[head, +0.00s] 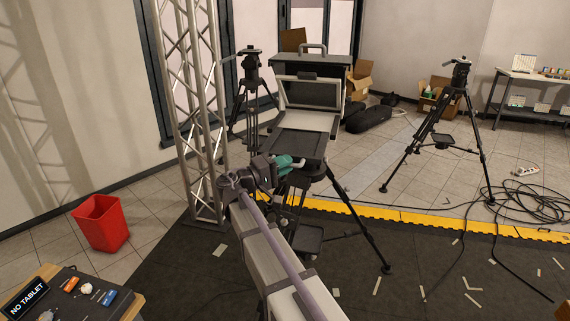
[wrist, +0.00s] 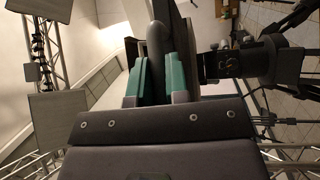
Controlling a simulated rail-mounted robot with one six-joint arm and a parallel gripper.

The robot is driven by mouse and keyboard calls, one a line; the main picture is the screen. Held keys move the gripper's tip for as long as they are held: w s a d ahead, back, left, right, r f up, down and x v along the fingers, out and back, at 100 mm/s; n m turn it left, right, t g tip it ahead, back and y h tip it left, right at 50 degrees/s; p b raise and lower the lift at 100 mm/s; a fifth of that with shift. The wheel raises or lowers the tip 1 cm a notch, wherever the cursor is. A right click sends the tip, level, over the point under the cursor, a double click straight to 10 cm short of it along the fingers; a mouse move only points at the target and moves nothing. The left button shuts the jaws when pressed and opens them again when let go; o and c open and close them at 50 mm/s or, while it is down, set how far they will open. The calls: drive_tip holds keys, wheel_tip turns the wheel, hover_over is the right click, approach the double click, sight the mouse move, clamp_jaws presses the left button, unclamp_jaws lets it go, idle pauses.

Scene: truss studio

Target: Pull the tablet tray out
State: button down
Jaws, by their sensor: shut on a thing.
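The tablet tray (head: 300,144) is a flat dark slab on the near side of the grey teleprompter (head: 310,92), which stands on a black tripod (head: 352,208). The slab sticks out toward me, below the raised mirror frame. My gripper (head: 291,162), with green fingers, is at the tray's near edge. In the wrist view, my gripper (wrist: 158,82) has its two green fingers close on both sides of a dark rounded piece, which looks like the tray's pull. The contact itself is partly hidden by the fingers in both views.
A silver truss (head: 196,110) stands close on the left. A second tripod (head: 440,125) stands at the right, with loose cables on the floor. A red bin (head: 101,222) and a side table with a "NO TABLET" sign (head: 26,299) are at the left.

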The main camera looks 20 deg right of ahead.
drive_tip(key=c, duration=1.1)
unclamp_jaws()
drive_tip(key=a, duration=0.3)
drive_tip(key=s+a+f+b, duration=0.1)
drive_tip(key=a, duration=0.6)
drive_tip(key=shift+s+a+f, duration=0.2)
drive_tip(key=shift+a, duration=0.15)
